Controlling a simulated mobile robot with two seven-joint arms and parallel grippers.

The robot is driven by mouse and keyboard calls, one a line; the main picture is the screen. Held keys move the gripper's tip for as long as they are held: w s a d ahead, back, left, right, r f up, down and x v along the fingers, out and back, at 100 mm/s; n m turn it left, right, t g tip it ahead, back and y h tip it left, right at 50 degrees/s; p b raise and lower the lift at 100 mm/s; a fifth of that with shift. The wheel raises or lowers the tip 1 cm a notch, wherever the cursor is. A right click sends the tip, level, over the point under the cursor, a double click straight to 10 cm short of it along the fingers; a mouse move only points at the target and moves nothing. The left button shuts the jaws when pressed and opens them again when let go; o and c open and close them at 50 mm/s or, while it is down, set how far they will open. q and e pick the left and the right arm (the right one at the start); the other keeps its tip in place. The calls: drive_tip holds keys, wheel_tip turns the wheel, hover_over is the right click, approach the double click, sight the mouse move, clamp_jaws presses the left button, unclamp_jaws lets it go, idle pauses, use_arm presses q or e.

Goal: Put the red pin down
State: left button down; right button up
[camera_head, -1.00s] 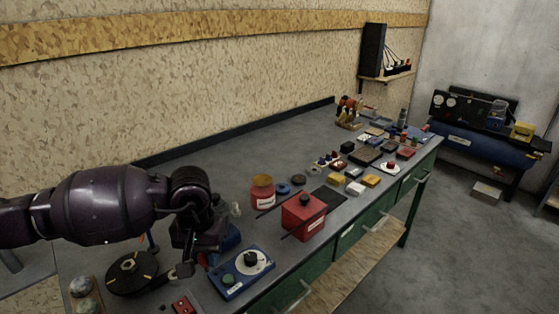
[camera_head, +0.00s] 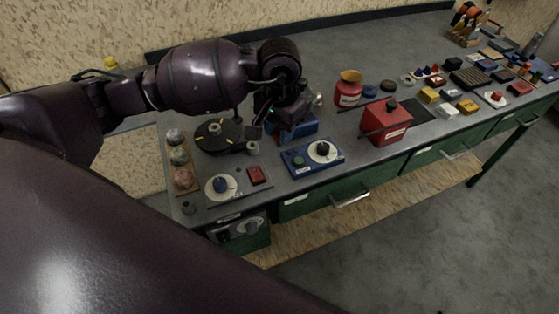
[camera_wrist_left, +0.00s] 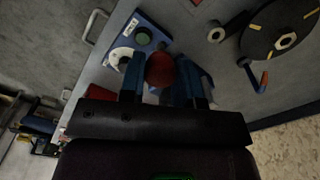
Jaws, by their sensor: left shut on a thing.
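My left gripper (camera_head: 268,114) is low over the near left part of the bench, beside the black round disc with yellow marks (camera_head: 212,131). In the left wrist view the left gripper (camera_wrist_left: 160,78) is shut on the red pin (camera_wrist_left: 160,69), whose round red end shows between the fingers. The rest of the pin is hidden there. In the head view I cannot make the pin out behind the hand. My right gripper is not in view.
A blue box with a dial (camera_head: 314,156) lies in front of the hand, and a blue block (camera_head: 297,127) is close to it. A red box (camera_head: 386,123) and a red pot (camera_head: 348,89) stand to the right. The grey bench top (camera_head: 330,50) is clear behind.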

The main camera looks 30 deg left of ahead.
use_arm(q)
wheel_tip(320, 180, down, 8)
drive_tip(key=shift+r, duration=0.1)
wheel_tip(320, 180, down, 3)
drive_tip(key=shift+f+p, duration=0.1)
drive_tip(key=shift+p, duration=0.2)
drive_tip(key=shift+f, duration=0.45)
drive_tip(key=c, duration=0.8)
unclamp_jaws()
drive_tip(key=shift+r, duration=0.1)
drive_tip(key=shift+c, duration=0.2)
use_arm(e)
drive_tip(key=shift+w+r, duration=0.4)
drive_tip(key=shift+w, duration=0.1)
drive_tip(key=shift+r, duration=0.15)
